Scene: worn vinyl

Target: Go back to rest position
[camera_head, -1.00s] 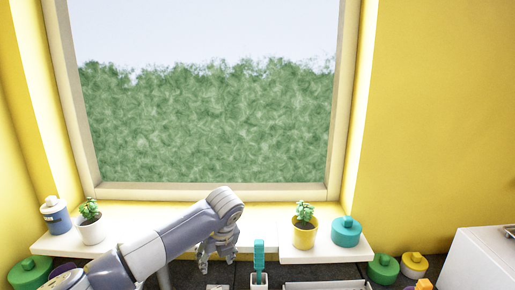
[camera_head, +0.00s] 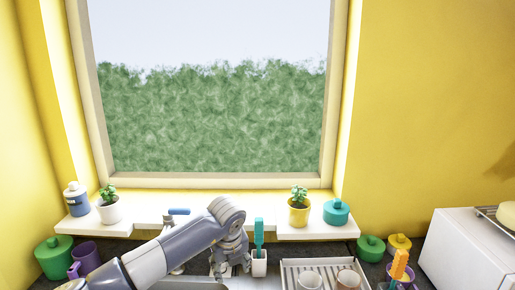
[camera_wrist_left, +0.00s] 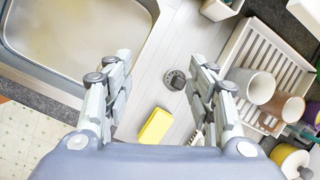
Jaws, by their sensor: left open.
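My left gripper (camera_head: 231,272) reaches in from the left over the counter, beside the white holder with the teal brush (camera_head: 259,236). In the left wrist view, its two fingers (camera_wrist_left: 160,58) are spread apart with nothing between them. A yellow sponge (camera_wrist_left: 156,126) lies on the light surface below, apart from the fingers. My right gripper is in neither view.
A sink basin (camera_wrist_left: 75,45) is left in the wrist view. A white dish rack (camera_wrist_left: 270,50) with cups (camera_wrist_left: 257,86) stands right. A windowsill (camera_head: 145,220) holds two potted plants and jars. A white box-shaped unit (camera_head: 468,250) is at far right.

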